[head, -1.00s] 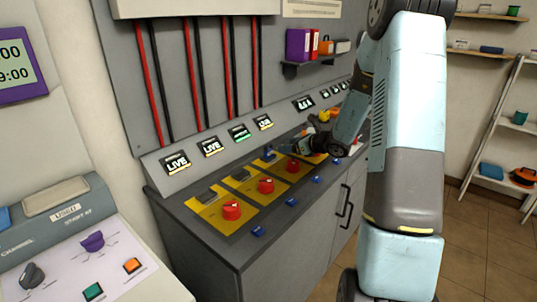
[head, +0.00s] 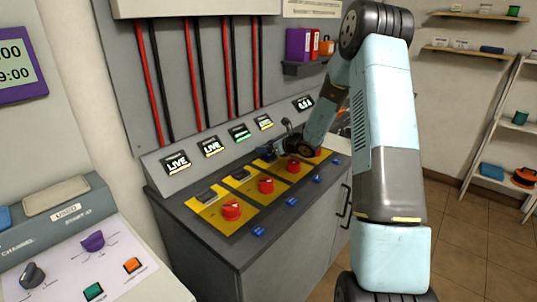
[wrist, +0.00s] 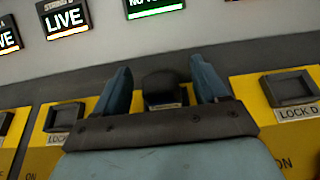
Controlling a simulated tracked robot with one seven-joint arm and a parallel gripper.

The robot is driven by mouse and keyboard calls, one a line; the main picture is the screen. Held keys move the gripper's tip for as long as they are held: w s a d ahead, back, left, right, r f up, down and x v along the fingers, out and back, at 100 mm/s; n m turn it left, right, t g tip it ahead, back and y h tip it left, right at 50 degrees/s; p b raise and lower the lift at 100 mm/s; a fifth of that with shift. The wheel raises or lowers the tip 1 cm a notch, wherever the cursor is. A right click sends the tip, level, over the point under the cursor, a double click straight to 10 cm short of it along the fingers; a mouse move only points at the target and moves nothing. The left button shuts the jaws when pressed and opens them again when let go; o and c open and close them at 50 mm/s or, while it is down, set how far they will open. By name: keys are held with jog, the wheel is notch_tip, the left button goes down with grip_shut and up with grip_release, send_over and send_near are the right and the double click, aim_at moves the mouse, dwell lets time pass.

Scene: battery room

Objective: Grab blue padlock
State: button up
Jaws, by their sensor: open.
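My gripper (wrist: 162,92) is open in the wrist view, its two blue-grey fingers on either side of a dark, round-topped block (wrist: 162,84). The block stands at a yellow panel below a green-edged display, and its lower part is hidden by my gripper. It looks dark rather than blue here, so I cannot tell whether it is the padlock. In the head view my gripper is low over the third yellow panel from the left, where a small blue shape (head: 265,154) shows. I cannot tell whether that is the padlock or my fingers.
Red rotary switches (head: 231,210) stand on the yellow panels. Small blue pieces (head: 258,231) line the bench's front edge. The sloping display panel (head: 177,163) rises behind. Empty-looking lock recesses (wrist: 64,117) lie beside my gripper, one labelled LOCK D (wrist: 292,90).

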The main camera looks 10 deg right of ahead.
jog(key=shift+x, duration=0.75)
jog(key=c, duration=1.1)
